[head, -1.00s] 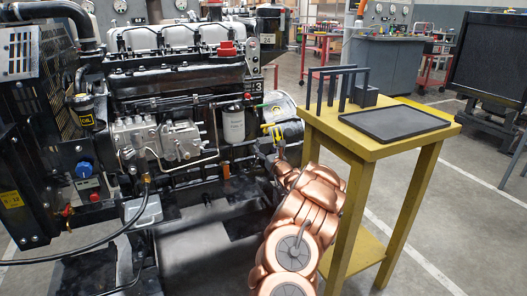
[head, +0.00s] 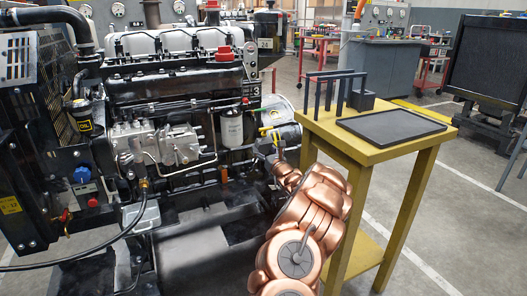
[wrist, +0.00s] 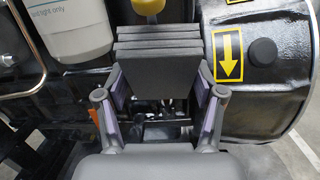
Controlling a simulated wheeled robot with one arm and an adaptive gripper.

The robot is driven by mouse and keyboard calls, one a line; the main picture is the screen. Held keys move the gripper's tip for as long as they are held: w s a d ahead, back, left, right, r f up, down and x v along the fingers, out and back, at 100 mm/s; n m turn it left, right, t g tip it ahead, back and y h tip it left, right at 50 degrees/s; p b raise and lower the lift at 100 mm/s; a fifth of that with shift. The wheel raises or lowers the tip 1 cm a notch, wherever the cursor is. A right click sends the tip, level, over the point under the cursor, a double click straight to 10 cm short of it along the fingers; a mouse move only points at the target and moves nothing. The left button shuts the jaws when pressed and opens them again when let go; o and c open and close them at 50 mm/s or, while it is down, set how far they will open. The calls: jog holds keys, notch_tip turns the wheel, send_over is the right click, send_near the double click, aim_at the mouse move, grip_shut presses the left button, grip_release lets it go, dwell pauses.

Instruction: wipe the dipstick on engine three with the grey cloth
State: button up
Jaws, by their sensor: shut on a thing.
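Engine three (head: 175,75) stands at the left of the head view, with a "3" plate on its side. My gripper (wrist: 158,88) is shut on the grey cloth (wrist: 158,50), a folded, layered pad between its purple-lined fingers. A yellow handle, seemingly the dipstick's (wrist: 148,5), shows just beyond the cloth at the top of the wrist view. Its lower part is hidden, and I cannot tell whether the cloth touches it.
A white filter (wrist: 70,28) is left of the cloth, and a black rounded housing (wrist: 262,75) with a yellow arrow label is close on the right. A yellow table (head: 395,152) with an empty black tray (head: 392,127) and upright posts stands right of my arm.

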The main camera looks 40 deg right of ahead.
jog(key=shift+r, duration=0.25)
jog(key=shift+s+a+f, duration=0.25)
jog(key=shift+s+f, duration=0.2)
jog(key=shift+s, duration=0.2)
jog(key=shift+w+f, duration=0.15)
jog(key=shift+f, duration=0.4)
jog(key=f, duration=0.1)
jog(key=w+f+b, duration=0.1)
jog(key=w+d+f+b, duration=0.1)
jog(key=f, duration=0.1)
jog(key=shift+w, duration=0.1)
jog(key=shift+w+d+r+b, duration=0.2)
jog(key=shift+w+r+b, duration=0.25)
jog(key=shift+w+b, duration=0.15)
dwell(0.4)
jog(key=shift+s+a+r+p, duration=0.15)
jog(key=shift+s+r+p, duration=0.2)
jog(key=shift+r, duration=0.5)
jog(key=shift+s+a+r+p, duration=0.15)
jog(key=shift+s+r+p, duration=0.2)
jog(key=shift+r, duration=0.55)
jog(key=shift+s+a+r+p, duration=0.2)
jog(key=shift+s+r, duration=0.25)
jog(key=shift+r, duration=0.4)
